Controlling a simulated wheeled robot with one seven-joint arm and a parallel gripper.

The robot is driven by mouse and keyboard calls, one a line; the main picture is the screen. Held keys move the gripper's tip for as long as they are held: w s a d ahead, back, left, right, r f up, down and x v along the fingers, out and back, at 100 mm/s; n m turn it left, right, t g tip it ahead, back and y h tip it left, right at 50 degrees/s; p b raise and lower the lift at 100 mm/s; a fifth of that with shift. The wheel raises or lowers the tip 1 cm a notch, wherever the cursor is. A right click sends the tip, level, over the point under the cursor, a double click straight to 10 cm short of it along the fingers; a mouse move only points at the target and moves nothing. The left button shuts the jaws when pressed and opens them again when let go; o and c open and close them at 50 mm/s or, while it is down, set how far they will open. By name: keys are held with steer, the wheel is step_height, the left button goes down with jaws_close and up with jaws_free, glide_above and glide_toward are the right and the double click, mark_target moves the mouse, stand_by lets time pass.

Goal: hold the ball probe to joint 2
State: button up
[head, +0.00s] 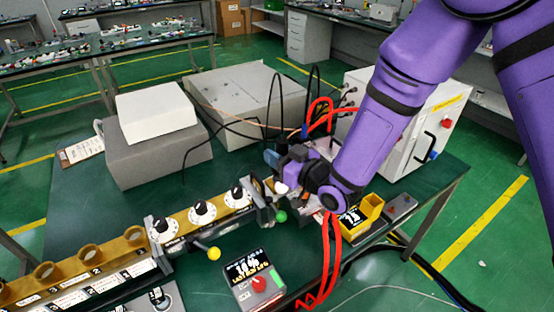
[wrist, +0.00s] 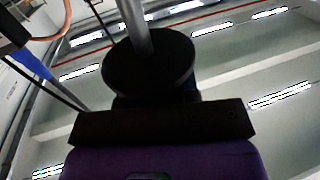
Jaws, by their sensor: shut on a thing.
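My gripper (head: 287,180) is at the right end of the brass waveguide (head: 128,238), just above a flange with a green ball lever (head: 281,216). It is shut on what appears to be the ball probe, whose small white ball (head: 281,188) shows at the jaws. Whether the ball touches the flange I cannot tell. Another flange with a yellow ball lever (head: 214,253) is farther left. The waveguide carries labels 2 and 3 at its left part; which flange is joint 2 I cannot read. The wrist view shows a grey rod (wrist: 137,25) and black disc (wrist: 148,70).
Three white dials (head: 202,212) sit on the waveguide between the flanges. A yellow holder (head: 370,207), red cables (head: 331,250) and a white cabinet (head: 425,130) are right. Grey boxes (head: 155,158) stand behind.

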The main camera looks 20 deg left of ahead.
step_height(320, 180, up, 7)
steer(key=shift+f, duration=0.2)
stand_by(0.4)
stand_by(1.3)
